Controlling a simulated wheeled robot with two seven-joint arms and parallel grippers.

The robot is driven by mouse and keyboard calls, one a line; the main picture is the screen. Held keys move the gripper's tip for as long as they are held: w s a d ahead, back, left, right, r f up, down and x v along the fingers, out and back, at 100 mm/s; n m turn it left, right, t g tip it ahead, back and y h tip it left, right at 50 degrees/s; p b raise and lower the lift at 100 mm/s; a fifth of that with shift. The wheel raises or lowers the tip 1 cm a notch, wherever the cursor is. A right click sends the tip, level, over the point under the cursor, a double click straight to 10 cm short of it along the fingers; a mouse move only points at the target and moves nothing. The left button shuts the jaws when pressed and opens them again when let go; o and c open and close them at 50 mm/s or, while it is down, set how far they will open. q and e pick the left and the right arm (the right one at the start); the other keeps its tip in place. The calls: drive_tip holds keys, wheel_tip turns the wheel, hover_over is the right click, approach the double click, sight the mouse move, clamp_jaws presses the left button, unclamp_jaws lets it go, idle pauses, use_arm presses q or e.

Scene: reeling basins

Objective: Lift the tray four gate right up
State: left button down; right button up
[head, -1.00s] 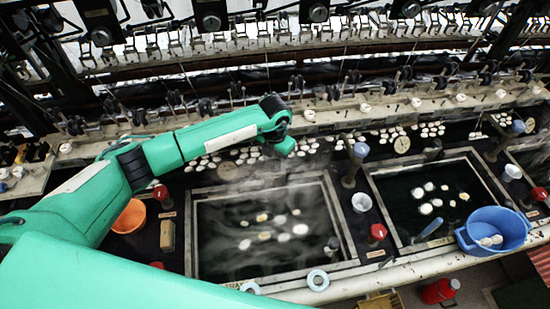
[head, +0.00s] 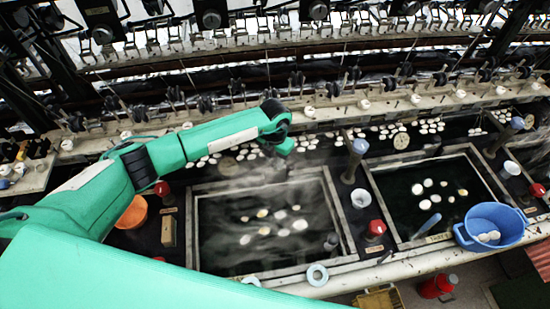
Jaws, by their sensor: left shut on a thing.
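My left arm, green, reaches in from the left over the back edge of the left basin (head: 188,235). My left gripper (head: 284,166) points down at the arm's end, near the cocoon strip behind that basin. It is small, dark and partly hidden by its own wrist. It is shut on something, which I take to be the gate. The gate itself is hidden by the wrist and steam, so I cannot tell its height or tilt. My right gripper is not in view.
White cocoons float in the left basin and the right basin (head: 483,160). A blue bucket (head: 475,238) stands at the front right, an orange bowl (head: 132,211) at the left. Posts with red knobs (head: 377,227) stand beside the basins. The reeling rail (head: 340,104) runs behind.

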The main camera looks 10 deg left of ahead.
use_arm(q)
wheel_tip(320, 180, up, 5)
drive_tip(key=shift+w+f+p, duration=0.1)
drive_tip(key=shift+f+p, duration=0.1)
drive_tip(key=shift+p, duration=0.35)
drive_tip(key=shift+r, duration=0.1)
drive_tip(key=c, duration=1.1)
unclamp_jaws()
drive_tip(key=shift+f, duration=0.2)
drive_tip(key=shift+r+b, duration=0.45)
drive_tip(key=shift+r, duration=0.1)
wheel_tip(320, 180, up, 13)
drive_tip(key=b, duration=0.4)
drive_tip(key=shift+f, duration=0.1)
